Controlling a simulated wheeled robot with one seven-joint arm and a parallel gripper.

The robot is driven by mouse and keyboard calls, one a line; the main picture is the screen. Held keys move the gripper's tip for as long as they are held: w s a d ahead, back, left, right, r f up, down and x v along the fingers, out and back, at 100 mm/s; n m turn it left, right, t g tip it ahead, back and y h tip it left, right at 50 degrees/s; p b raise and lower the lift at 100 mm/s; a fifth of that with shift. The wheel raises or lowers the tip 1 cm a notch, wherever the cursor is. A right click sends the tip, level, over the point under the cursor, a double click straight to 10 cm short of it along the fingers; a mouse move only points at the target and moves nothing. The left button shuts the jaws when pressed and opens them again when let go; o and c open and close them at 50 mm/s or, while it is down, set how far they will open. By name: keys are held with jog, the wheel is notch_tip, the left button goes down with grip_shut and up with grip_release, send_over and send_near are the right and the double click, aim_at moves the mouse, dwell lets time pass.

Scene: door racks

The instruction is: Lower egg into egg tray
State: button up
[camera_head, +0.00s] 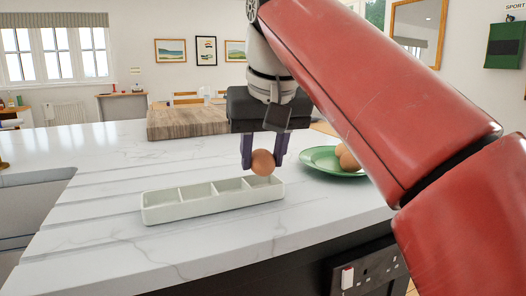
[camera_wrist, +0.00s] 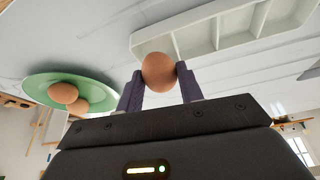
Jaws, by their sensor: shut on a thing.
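My gripper (camera_head: 263,163) is shut on a brown egg (camera_head: 263,164), with one purple finger on each side of it. The egg and the fingers also show in the wrist view (camera_wrist: 159,72). The white egg tray (camera_head: 214,208) lies on the marble counter and has several compartments in a row, which look empty. In the head view the egg appears over the tray's right end. In the wrist view it overlaps the near end of the tray (camera_wrist: 196,46). The exact gap between egg and tray is hard to tell.
A green plate (camera_head: 318,160) with two brown eggs (camera_head: 348,158) stands to the right of the gripper. A wooden board (camera_head: 186,122) lies behind. A sink (camera_head: 30,203) is at the left. The counter (camera_head: 110,225) around the tray's left end is clear.

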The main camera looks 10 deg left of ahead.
jog(key=shift+f+b, duration=0.65)
jog(key=shift+f, duration=0.2)
dwell(0.3)
